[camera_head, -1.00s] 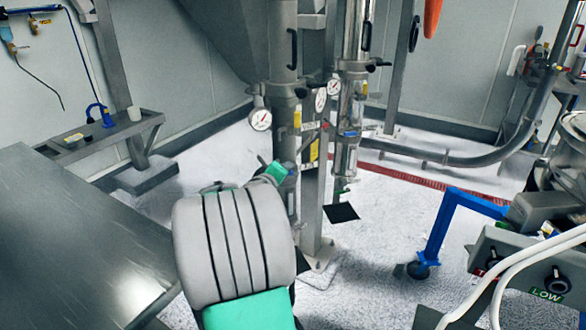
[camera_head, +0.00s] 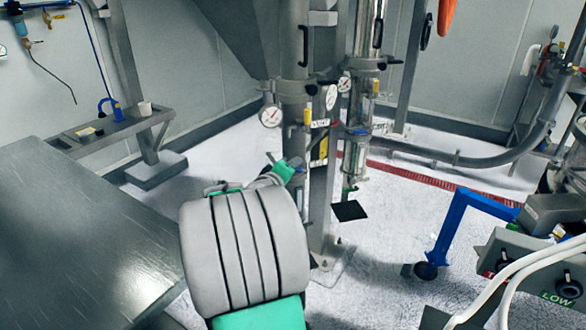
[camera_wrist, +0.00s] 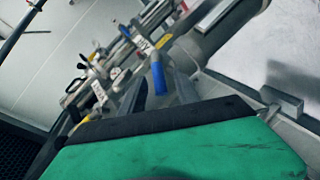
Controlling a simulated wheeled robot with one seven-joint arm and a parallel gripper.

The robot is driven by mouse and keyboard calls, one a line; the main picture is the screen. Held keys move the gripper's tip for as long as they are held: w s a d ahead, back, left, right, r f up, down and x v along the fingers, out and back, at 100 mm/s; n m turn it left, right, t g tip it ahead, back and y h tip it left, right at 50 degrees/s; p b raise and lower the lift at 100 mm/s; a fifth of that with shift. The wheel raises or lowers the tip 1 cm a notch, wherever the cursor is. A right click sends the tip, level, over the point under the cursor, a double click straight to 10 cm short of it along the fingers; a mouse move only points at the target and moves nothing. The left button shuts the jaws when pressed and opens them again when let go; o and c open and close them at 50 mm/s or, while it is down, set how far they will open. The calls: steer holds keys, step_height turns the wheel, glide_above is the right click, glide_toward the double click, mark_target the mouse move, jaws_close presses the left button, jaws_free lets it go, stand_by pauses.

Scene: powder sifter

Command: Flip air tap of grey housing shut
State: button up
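The steel column with gauges (camera_head: 292,105) stands in the middle of the head view. Small yellow-tagged and blue fittings (camera_head: 357,131) sit on it; I cannot tell for sure which is the air tap. In the wrist view a blue lever (camera_wrist: 158,76) stands out among grey pipes and fittings, ahead of my gripper. My gripper (camera_head: 290,166) is at the end of my arm, in front of the column, apart from or touching it I cannot tell. A green body with a dark edge fills the wrist view's bottom.
A steel table (camera_head: 75,235) is at the left. A small shelf (camera_head: 120,130) with a blue item stands behind it. A blue wheeled frame (camera_head: 450,225) and a grey control box marked LOW (camera_head: 535,262) are at the right. Floor between is clear.

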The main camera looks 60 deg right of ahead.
steer(key=v, duration=0.6)
